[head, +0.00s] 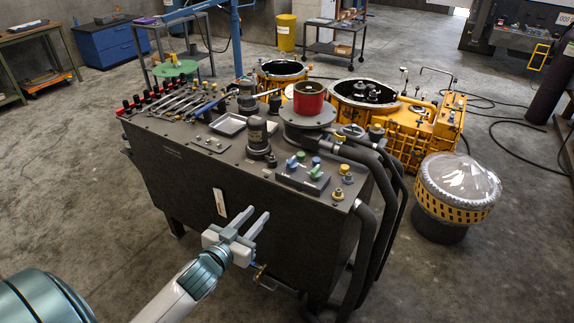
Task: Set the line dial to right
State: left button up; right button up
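My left gripper (255,213) is in front of the dark cabinet (170,165), low on its front face. Its two fingers are apart with nothing between them. A white upright plate (220,202) is on the cabinet front, just left of the fingers. On the cabinet top, at its near right corner, is a raised block (302,181) with blue and green knobs (314,172). Yellow-topped fittings (343,169) stand just right of it. I cannot tell which of these is the line dial or where it points. My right gripper is not in view.
Thick dark hoses (385,200) run down the cabinet's right side. Red-handled levers (150,96), a small tray (229,125) and a red cylinder (309,98) are on top. A clear-domed unit (457,180) stands at right.

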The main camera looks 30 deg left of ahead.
aim_at(288, 164)
pick_arm(q)
jog(key=w+r, duration=0.1)
jog(key=a+r+t, duration=0.1)
jog(key=w+r+t+h, duration=0.1)
jog(key=r, duration=0.1)
jog(key=shift+w+a+m, duration=0.15)
jog(key=shift+w+m, duration=0.15)
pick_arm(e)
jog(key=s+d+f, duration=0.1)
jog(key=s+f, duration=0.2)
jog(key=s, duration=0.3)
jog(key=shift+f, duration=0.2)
pick_arm(q)
jog(key=shift+w, duration=0.1)
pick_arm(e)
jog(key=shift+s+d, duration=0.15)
